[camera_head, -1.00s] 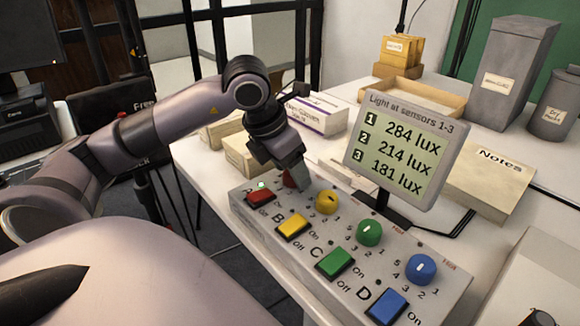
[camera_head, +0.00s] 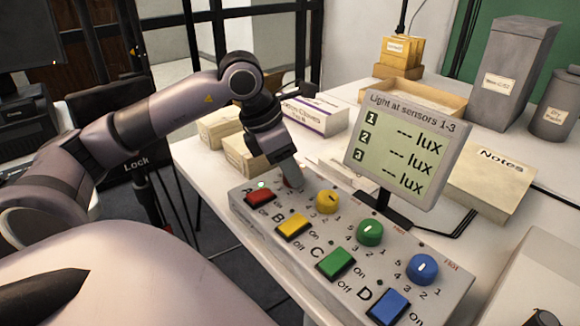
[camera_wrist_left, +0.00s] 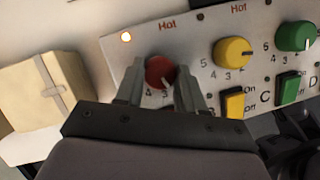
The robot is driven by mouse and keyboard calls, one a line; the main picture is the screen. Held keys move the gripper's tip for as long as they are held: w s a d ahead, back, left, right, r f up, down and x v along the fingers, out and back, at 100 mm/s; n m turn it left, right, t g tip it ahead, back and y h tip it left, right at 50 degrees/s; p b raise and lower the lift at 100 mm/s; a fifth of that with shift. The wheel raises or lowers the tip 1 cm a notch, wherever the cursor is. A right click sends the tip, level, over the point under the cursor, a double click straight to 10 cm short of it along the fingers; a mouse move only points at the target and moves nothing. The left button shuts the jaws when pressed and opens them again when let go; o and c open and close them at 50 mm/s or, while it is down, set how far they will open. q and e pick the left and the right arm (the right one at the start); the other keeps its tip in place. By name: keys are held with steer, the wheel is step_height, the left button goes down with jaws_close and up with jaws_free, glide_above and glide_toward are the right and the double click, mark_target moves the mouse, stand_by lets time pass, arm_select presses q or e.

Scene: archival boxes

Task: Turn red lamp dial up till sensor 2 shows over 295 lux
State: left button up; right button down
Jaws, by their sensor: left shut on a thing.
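The red dial (camera_wrist_left: 159,72) sits between the two fingers of my left gripper (camera_wrist_left: 163,92) in the left wrist view; the gripper is shut on it. In the head view the left gripper (camera_head: 291,182) reaches down to the far left end of the grey control box (camera_head: 320,275) and hides most of the red dial. The sensor display (camera_head: 401,150) shows dashes for sensors 1, 2 and 3, with no lux numbers. The red switch (camera_head: 260,198) lies in front of the dial, with a green light lit beside it. An orange light glows by "Hot" in the wrist view. My right gripper is not in view.
Yellow (camera_head: 328,202), green (camera_head: 369,233) and blue (camera_head: 422,269) dials stand along the box, each with a matching switch in front. Cartons (camera_head: 317,114) stand behind the gripper. A Notes box (camera_head: 491,178) lies right of the display.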

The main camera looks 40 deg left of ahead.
arm_select(q)
steer(key=shift+w+a+m+g+h+p, duration=0.1)
steer(key=shift+m+g+h+p, duration=0.45)
steer(key=shift+m, duration=1.35)
steer(key=o, duration=1)
steer(key=shift+r, duration=0.1)
steer(key=p+v, duration=0.1)
steer(key=v, duration=0.6)
